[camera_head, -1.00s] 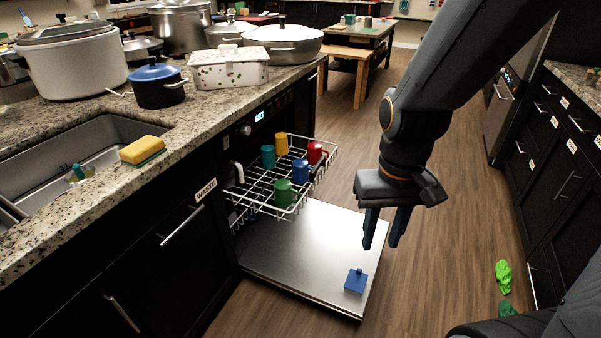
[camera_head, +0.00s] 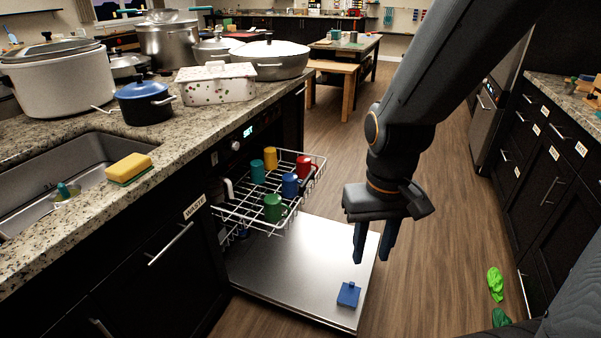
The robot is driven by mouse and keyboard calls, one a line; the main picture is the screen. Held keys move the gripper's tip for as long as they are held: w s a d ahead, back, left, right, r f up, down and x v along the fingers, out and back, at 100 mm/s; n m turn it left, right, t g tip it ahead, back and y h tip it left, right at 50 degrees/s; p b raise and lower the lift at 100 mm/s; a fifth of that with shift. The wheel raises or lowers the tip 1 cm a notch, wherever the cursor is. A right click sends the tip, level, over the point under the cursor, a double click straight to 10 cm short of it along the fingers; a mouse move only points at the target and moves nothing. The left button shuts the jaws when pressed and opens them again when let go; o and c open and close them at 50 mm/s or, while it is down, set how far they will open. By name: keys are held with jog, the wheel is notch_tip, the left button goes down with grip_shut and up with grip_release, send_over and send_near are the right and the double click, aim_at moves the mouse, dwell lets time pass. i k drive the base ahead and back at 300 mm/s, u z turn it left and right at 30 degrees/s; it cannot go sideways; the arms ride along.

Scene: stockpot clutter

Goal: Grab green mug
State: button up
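The green mug (camera_head: 272,208) stands in the front part of the pulled-out white wire dishwasher rack (camera_head: 240,216). A teal mug (camera_head: 257,172) and a yellow mug (camera_head: 270,158) stand behind it, with a blue mug (camera_head: 290,185) and a red mug (camera_head: 304,167) to its right. My gripper (camera_head: 374,243) points down to the right of the rack, over the right side of the open dishwasher door. Its two blue fingers are apart with nothing seen between them. It is clear of every mug.
The open dishwasher door (camera_head: 290,272) lies flat below the rack, with a small blue block (camera_head: 348,294) on it. The counter (camera_head: 190,145) at left holds pots and a yellow sponge (camera_head: 129,168). Green cloths (camera_head: 495,284) lie on the floor at right. The middle floor is clear.

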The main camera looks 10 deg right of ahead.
aim_at(273, 205)
jog(key=z, duration=2.95)
jog(key=k, duration=1.2)
jog(key=u, duration=2.3)
jog(key=i, duration=1)
